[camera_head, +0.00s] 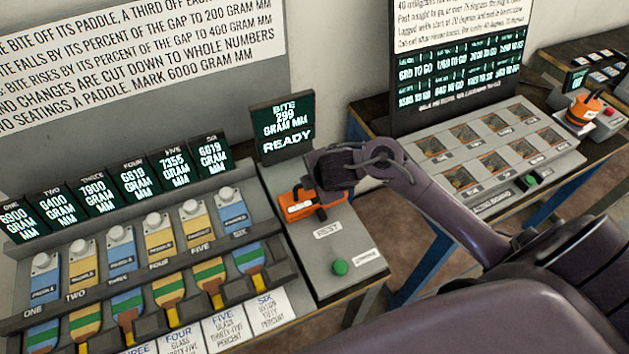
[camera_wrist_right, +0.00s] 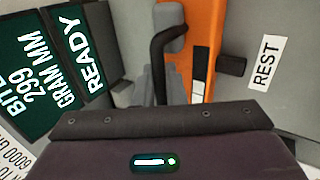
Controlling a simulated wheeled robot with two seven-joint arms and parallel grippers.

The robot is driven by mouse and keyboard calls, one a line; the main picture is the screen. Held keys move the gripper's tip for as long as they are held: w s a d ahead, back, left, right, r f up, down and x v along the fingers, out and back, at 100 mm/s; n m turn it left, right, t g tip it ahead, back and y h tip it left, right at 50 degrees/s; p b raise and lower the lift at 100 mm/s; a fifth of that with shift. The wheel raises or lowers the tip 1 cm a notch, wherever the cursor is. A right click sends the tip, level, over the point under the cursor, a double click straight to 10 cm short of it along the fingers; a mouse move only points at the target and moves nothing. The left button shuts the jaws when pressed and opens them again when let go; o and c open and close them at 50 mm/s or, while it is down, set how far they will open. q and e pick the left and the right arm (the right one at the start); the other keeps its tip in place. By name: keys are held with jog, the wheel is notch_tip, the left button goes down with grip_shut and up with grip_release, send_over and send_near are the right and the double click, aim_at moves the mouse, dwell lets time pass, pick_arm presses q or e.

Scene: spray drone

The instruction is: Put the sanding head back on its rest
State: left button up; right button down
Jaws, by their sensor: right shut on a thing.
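The orange sanding head (camera_head: 300,205) is at the grey console (camera_head: 300,250), just above the REST label (camera_head: 327,230) in the head view. My right gripper (camera_head: 318,200) reaches down over it from the right and is shut on it. In the right wrist view the sanding head (camera_wrist_right: 204,40) is an orange body with a white patch, beside a grey-black finger (camera_wrist_right: 170,60). The REST label (camera_wrist_right: 265,62) lies just right of it. I cannot tell whether the head touches the console. The rest itself is hidden. My left gripper is out of view.
A screen (camera_head: 283,123) reading BITE 299 GRAM MM READY stands behind the console. A green button (camera_head: 340,267) is at its front. A rack of numbered paddles (camera_head: 150,245) stands left. A tray of pockets (camera_head: 485,160) and another orange device (camera_head: 583,110) are right.

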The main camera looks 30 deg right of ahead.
jog(key=c, duration=1.5)
grip_release()
jog(key=shift+s+a+r, duration=0.1)
jog(key=shift+s+r, duration=0.05)
jog(key=shift+r, duration=0.2)
jog(key=p+v, duration=0.6)
jog(key=v, duration=0.5)
jog(key=shift+s+r+p, duration=0.2)
jog(key=shift+p, duration=0.1)
